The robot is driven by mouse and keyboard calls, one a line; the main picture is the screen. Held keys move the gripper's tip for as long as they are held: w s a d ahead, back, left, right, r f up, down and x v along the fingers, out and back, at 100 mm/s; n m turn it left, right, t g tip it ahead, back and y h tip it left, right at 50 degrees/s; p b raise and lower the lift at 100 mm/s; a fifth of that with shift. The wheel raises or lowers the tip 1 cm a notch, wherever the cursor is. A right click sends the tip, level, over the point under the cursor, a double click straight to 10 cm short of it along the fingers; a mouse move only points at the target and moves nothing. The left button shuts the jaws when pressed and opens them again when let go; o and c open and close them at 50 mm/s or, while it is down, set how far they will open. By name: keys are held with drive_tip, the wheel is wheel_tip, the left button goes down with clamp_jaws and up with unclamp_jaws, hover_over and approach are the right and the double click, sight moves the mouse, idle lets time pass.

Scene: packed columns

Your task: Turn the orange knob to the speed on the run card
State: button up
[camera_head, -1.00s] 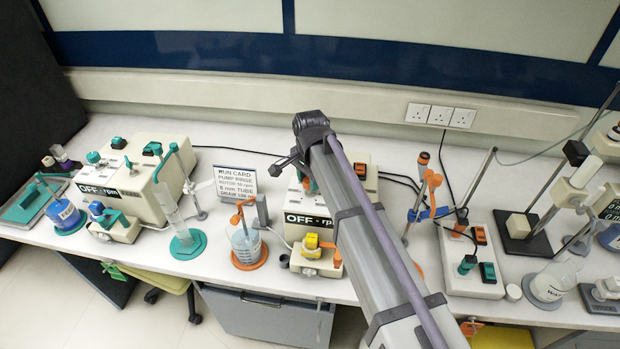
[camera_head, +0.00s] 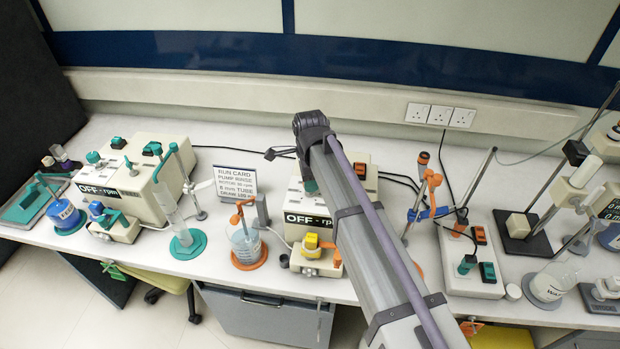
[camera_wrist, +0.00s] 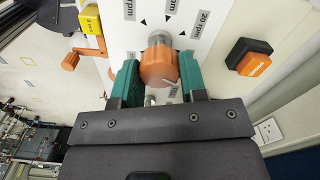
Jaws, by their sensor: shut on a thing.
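The orange knob (camera_wrist: 159,68) is between the green fingers of my gripper (camera_wrist: 160,78) in the wrist view. The fingers are shut on its sides. Beyond the knob is a white dial panel with black arrow marks and rpm labels; the one at upper right reads 20 rpm (camera_wrist: 197,25). The knob's pointer setting is hard to make out. In the head view, my arm hides the knob and gripper. The run card (camera_head: 236,185) stands left of the arm, its speed line too small to read surely. The pump display (camera_head: 308,219) reads OFF - rpm.
An orange rocker switch (camera_wrist: 250,58) is right of the dial in the wrist view. In the head view, a beaker on an orange base (camera_head: 246,246) and a small yellow-topped unit (camera_head: 312,248) stand in front. A similar green-knobbed pump (camera_head: 130,180) is at left.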

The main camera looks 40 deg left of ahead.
idle(0.3)
drive_tip(key=o, duration=0.9)
wheel_tip(320, 180, up, 11)
drive_tip(key=p, duration=1.1)
drive_tip(key=shift+f, duration=0.1)
